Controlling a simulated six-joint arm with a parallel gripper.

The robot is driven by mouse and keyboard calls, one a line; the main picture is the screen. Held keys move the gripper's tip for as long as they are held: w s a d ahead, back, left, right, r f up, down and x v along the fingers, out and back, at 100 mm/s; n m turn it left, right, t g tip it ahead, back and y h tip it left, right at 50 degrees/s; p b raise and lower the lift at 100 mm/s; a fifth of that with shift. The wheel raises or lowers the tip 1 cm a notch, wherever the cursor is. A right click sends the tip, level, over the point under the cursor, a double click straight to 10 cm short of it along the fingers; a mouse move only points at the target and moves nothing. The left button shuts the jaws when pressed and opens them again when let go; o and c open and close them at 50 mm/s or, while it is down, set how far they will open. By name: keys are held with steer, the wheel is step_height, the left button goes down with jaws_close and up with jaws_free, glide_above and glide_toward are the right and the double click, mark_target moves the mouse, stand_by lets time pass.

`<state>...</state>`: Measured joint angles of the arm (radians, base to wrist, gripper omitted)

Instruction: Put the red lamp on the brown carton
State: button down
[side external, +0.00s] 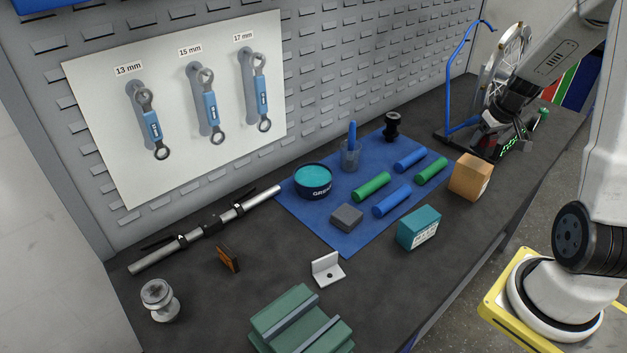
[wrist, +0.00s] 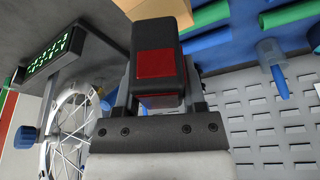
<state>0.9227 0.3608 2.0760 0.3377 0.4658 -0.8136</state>
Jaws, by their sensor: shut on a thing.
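The red lamp (wrist: 157,62) is a black housing with a red lens. In the wrist view it sits between the two fingers of my gripper (wrist: 158,88), which is shut on it. In the side view my gripper (side external: 493,122) is at the back right, in front of the spoked wheel; the lamp is hard to make out there. The brown carton (side external: 470,177) stands upright on the bench, below and toward the camera from my gripper. Part of the carton (wrist: 150,10) shows at the top of the wrist view, partly hidden by the lamp. The carton's top looks bare.
A blue wheel stand (side external: 456,85) and a black display with green digits (side external: 516,143) crowd my gripper. Blue and green rolls (side external: 392,201) lie on the blue mat (side external: 345,240) left of the carton. A teal box (side external: 418,228) stands nearer the camera.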

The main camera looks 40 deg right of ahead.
mark_target(479, 148)
steer(key=shift+w+d+f, duration=0.1)
steer(key=shift+w+f, duration=0.05)
steer(key=shift+f, duration=1.55)
steer(key=shift+f, duration=0.15)
steer(key=shift+c, duration=0.8)
jaws_free()
steer(key=v, duration=1.2)
